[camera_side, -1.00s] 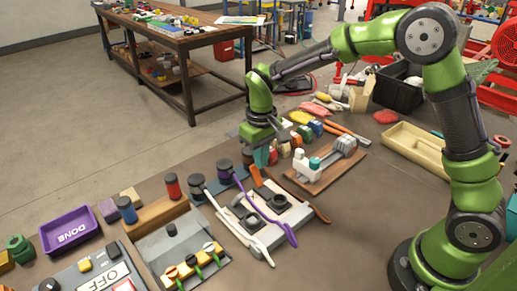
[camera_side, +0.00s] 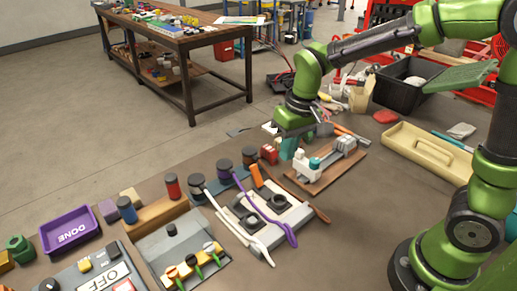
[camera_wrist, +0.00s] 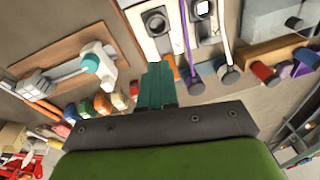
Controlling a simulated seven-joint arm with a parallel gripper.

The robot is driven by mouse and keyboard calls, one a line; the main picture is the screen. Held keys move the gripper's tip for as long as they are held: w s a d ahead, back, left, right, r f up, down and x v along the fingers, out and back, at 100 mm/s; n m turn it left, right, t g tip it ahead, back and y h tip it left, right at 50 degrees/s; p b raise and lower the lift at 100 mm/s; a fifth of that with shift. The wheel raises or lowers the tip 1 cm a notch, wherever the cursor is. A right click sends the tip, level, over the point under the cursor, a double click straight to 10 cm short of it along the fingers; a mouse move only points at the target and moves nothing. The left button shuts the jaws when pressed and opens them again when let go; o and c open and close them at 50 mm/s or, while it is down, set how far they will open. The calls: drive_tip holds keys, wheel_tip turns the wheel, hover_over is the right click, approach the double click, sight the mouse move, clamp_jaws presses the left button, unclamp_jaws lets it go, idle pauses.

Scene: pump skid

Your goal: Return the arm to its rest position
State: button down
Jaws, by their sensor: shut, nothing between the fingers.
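My gripper (camera_side: 289,147) hangs from the green arm over the far part of the bench in the side view. Its teal fingers are shut and hold nothing. It is left of the wooden board (camera_side: 318,184) that carries a white and grey fixture with a teal knob. In the wrist view the shut fingers (camera_wrist: 157,85) point toward the white plate with two black-ringed sockets (camera_wrist: 160,20). Whether the fingertips touch anything beneath them cannot be told, but they appear above the bench.
A white plate with hoses (camera_side: 270,220) lies near the middle. A purple DONE tray (camera_side: 68,246) and control panels are at left. A beige tray (camera_side: 405,152) and black bin (camera_side: 392,97) are at right. Loose coloured parts lie behind my gripper.

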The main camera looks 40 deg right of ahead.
drive_tip(key=s+d+r+m+t, duration=0.2)
drive_tip(key=s+d+r+t, duration=0.2)
drive_tip(key=s+r, duration=0.4)
drive_tip(key=shift+s+r+m+t+y, duration=0.35)
drive_tip(key=shift+s+t, duration=0.55)
drive_tip(key=shift+s, duration=1.45)
